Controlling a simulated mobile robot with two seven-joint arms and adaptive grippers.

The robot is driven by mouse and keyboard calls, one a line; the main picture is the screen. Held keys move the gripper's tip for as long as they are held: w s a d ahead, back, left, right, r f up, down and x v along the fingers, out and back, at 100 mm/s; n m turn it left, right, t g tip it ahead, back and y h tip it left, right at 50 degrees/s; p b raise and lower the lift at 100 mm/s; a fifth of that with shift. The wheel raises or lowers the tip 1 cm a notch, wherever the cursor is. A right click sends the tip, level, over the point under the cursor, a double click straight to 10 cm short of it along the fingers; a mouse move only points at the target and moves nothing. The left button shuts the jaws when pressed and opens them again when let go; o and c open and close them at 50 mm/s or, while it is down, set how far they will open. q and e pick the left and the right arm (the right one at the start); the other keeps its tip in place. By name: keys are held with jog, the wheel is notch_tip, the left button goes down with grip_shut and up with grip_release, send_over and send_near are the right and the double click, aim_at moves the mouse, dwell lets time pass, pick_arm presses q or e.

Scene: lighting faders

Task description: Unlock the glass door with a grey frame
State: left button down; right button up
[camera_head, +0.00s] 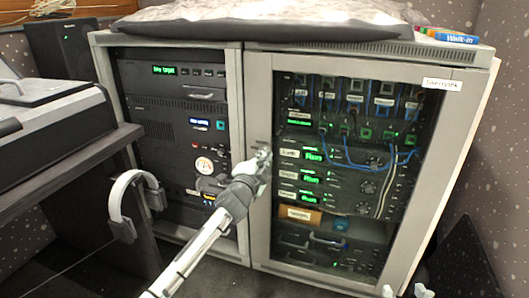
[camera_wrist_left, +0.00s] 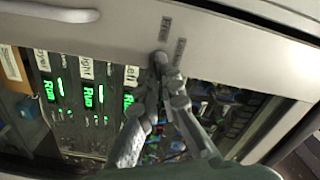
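The glass door with a grey frame (camera_head: 430,172) stands closed on the right cabinet; it also shows in the left wrist view (camera_wrist_left: 225,45). A small dark lock knob (camera_wrist_left: 160,57) is on the frame's left upright, beside two small printed labels (camera_wrist_left: 172,38). My left gripper (camera_head: 264,155) is at this upright and hides the lock in the head view. In the left wrist view, its fingers (camera_wrist_left: 167,75) are close together around the knob; the exact contact is hard to see. My right gripper (camera_head: 404,291) is partly in view at the bottom, its tips apart and empty.
A pale handle (camera_wrist_left: 60,14) is on the frame near the lock. A left rack (camera_head: 165,130) with equipment adjoins the door. Headphones (camera_head: 117,205) hang at the desk edge on the left. A dark cushion (camera_head: 260,28) and coloured markers (camera_head: 455,38) lie on top of the cabinet.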

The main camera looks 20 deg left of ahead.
pick_arm(q)
jog(key=shift+f+m+p, duration=0.15)
jog(key=shift+m, duration=1.05)
jog(key=shift+f+m+p, duration=0.1)
jog(key=shift+m+p, duration=0.05)
jog(key=shift+m, duration=1.05)
pick_arm(e)
jog(key=shift+s+d+f+g+h, duration=0.15)
jog(key=shift+s+d+f+g, duration=0.15)
jog(key=shift+d+f, duration=0.2)
jog(key=shift+s+d+f+g+h, duration=0.25)
jog(key=shift+d+f+g, duration=0.1)
jog(key=shift+f, duration=0.25)
jog(key=shift+s+d+f+g+h, duration=0.1)
jog(key=shift+s+d+f+g, duration=0.2)
jog(key=shift+d+f, duration=0.2)
jog(key=shift+f, duration=0.1)
pick_arm(q)
jog(key=c, duration=1.7)
grip_release()
jog(key=s, duration=1.2)
jog(key=shift+a, duration=0.2)
